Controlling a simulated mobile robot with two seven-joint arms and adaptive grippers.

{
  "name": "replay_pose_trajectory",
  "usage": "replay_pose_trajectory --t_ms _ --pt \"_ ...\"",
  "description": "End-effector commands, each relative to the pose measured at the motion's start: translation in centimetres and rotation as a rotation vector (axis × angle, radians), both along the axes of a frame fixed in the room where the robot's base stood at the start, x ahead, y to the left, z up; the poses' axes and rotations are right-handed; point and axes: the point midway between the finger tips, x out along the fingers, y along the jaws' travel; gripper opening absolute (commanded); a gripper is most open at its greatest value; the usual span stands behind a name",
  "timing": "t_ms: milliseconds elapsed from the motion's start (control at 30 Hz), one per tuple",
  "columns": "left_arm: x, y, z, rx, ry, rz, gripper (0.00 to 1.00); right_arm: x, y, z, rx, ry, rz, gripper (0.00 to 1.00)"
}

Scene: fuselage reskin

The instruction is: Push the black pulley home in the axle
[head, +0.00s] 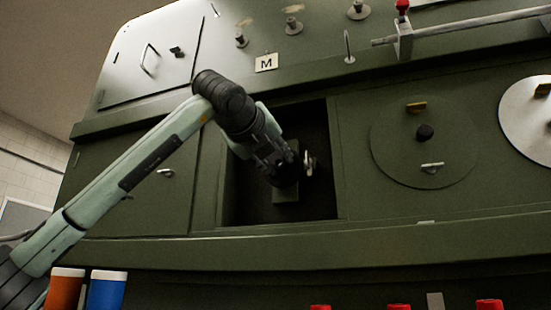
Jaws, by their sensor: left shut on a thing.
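My left arm comes in from the left, and its gripper (275,160) is inside an open square recess in the green panel. The gripper is shut on a dark round thing that looks like the black pulley (288,174). A small pale metal piece (309,163) shows just right of the pulley; it may be part of the axle. The gripper hides much of the pulley, so I cannot tell how far it sits on the axle. A greyish-green block (285,192) shows below the pulley. My right gripper is not in view.
The green panel (360,220) surrounds the recess (250,205), whose edges are close to my gripper. A round cover (400,150) with a black knob is to the right. An "M" plate (266,63) is above. Orange (66,288) and blue (106,290) containers stand at lower left.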

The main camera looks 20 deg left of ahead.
Motion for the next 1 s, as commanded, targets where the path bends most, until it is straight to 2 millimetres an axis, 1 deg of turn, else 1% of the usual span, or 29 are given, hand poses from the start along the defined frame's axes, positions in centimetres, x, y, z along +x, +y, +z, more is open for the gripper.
replay_pose_trajectory --t_ms 167,200,367,667,767,1000 --pt "0.4 0.0 0.0 0.000 0.000 0.000 0.00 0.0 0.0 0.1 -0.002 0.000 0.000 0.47" --pt "0.4 0.0 0.0 0.000 -0.001 0.001 0.29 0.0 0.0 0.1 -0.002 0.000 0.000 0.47" --pt "0.4 0.0 0.0 0.000 0.000 0.000 0.49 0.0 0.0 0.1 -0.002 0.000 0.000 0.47" --pt "0.3 0.0 -0.1 0.000 0.001 0.001 0.50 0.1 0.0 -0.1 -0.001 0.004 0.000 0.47" --pt "-0.2 0.0 -0.2 0.000 -0.001 0.000 0.50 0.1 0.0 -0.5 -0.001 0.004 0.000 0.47" --pt "-2.2 0.1 -0.2 -0.001 -0.001 0.000 0.50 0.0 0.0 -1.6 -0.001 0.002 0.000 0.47"
